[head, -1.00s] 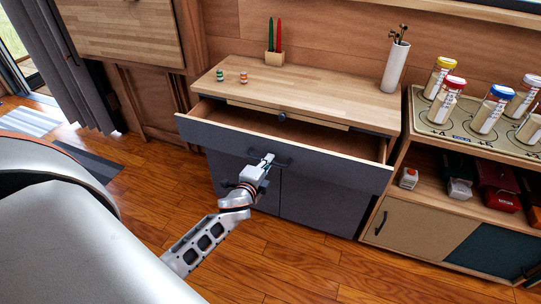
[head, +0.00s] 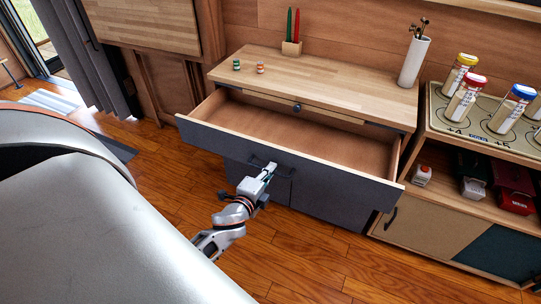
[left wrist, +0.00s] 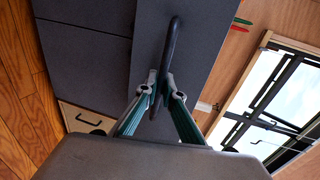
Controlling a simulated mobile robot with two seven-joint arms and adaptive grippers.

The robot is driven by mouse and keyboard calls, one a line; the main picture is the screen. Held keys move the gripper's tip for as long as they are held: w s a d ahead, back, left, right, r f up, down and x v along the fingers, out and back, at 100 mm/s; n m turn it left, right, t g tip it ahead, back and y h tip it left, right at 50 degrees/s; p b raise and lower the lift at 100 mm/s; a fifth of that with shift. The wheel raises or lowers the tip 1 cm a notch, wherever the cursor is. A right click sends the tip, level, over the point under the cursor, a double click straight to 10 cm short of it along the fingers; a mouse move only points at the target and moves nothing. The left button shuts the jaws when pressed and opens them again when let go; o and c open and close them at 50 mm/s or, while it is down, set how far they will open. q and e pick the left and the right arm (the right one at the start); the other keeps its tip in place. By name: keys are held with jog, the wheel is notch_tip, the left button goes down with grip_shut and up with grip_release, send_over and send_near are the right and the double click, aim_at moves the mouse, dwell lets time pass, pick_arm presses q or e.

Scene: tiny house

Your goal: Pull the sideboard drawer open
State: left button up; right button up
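The sideboard (head: 330,82) has a pale wooden top and dark grey fronts. Its wide top drawer (head: 335,182) stands well out, and its bare wooden inside shows empty. My left gripper (head: 267,172) is at the dark handle (head: 256,161) on the drawer's front. In the left wrist view the handle is a dark bar (left wrist: 173,42) running between the two fingertips (left wrist: 163,93), which are closed in on it from both sides. My right gripper is not in view.
On the sideboard top stand red and green candles in a block (head: 292,48), two small striped items (head: 248,67) and a white vase (head: 413,62). A shelf unit with jars (head: 465,98) adjoins at right. Wooden floor (head: 300,255) in front is clear.

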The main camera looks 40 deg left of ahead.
pick_arm(q)
jog(key=o, duration=0.4)
jog(key=shift+c, duration=0.2)
jog(key=v, duration=1.2)
